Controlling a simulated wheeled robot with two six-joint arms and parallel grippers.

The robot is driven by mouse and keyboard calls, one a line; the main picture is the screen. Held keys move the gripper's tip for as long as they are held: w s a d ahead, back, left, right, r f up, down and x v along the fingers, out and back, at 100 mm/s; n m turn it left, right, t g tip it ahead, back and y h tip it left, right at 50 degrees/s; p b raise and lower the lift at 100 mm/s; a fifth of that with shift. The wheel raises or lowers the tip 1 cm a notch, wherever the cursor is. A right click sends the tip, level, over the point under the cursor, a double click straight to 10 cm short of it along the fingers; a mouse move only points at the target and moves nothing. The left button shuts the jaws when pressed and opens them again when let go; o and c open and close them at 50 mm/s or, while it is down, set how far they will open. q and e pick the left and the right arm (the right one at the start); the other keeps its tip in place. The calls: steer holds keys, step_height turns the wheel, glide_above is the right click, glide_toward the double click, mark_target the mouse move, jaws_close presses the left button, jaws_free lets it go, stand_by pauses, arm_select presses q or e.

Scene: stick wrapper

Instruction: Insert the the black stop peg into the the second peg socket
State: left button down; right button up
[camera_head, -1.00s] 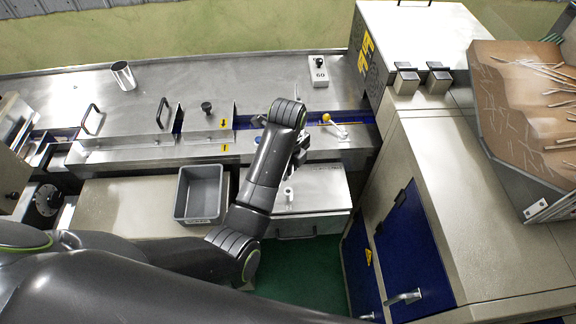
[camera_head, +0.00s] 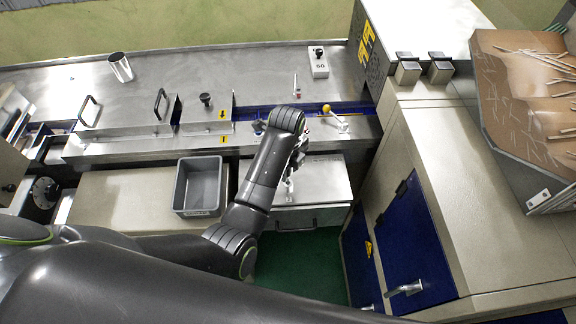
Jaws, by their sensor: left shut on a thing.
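My left gripper (camera_head: 299,152) is at the front of the steel machine bed, below the blue channel and mostly behind my own wrist. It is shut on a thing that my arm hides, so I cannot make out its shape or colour. The black stop peg does not show clearly as a separate thing. A thin pale upright rod (camera_head: 295,86) stands on the bed just behind my wrist. The second peg socket cannot be picked out; my wrist covers part of the channel (camera_head: 350,108). My right gripper is not in view.
A yellow-knobbed lever (camera_head: 327,108) stands close right of my gripper. A white block (camera_head: 319,66) marked 60 with a black knob is behind. A grey bin (camera_head: 199,188) is left of my forearm. A tall cabinet (camera_head: 440,190) bounds the right. The bed's back left holds a steel cup (camera_head: 120,68).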

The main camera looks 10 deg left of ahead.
arm_select(q)
steer(key=shift+f, duration=1.1)
steer(key=shift+f+b, duration=0.3)
steer(key=shift+f, duration=0.65)
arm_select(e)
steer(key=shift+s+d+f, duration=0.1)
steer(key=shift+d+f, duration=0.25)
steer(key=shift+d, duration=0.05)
arm_select(q)
steer(key=shift+f, duration=0.15)
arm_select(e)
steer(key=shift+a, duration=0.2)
arm_select(q)
steer(key=c, duration=1)
jaws_free()
steer(key=shift+c, duration=0.2)
